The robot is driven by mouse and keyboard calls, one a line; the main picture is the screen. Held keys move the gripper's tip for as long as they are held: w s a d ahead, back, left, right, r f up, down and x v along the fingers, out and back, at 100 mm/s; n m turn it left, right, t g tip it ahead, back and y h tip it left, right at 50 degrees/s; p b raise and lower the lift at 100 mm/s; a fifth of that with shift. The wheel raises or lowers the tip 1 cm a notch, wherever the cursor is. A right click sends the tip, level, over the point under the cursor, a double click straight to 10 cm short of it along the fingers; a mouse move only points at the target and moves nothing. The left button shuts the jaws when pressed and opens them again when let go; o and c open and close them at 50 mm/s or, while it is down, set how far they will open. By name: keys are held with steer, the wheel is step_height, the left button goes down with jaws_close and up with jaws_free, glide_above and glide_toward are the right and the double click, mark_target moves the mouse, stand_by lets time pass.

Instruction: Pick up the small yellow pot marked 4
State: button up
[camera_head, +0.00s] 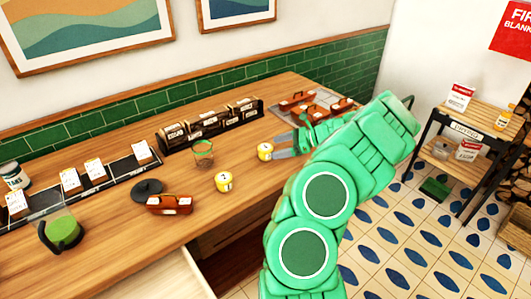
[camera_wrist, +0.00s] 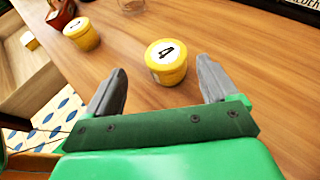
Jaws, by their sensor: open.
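The small yellow pot marked 4 (camera_wrist: 166,62) stands upright on the wooden counter, its white lid label facing up in the wrist view. In the head view a yellow pot (camera_head: 265,151) sits just left of my fingertips and appears to be this one. My gripper (camera_head: 278,147) is open and empty. In the wrist view its two grey fingers (camera_wrist: 162,68) point toward the pot, which lies ahead between the tips, with no visible contact. A second yellow pot (camera_wrist: 82,33) stands to the left; it also shows in the head view (camera_head: 224,181). Its mark is hard to read.
A green-rimmed clear container (camera_head: 203,154) stands behind the second pot. A red-brown box (camera_head: 169,204) and dark disc (camera_head: 147,190) lie further left. Black label-fronted boxes (camera_head: 210,124) line the back. A tray with red-brown items (camera_head: 298,101) is beyond my arm.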

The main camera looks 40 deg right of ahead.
mark_target(261, 149)
steer(key=shift+w+d+x, duration=0.1)
steer(key=shift+w+x, duration=0.05)
steer(key=shift+x, duration=1.75)
steer(key=shift+w+d+x, duration=0.15)
steer(key=shift+x, duration=1.75)
steer(key=shift+r, duration=0.15)
steer(key=c, duration=1.1)
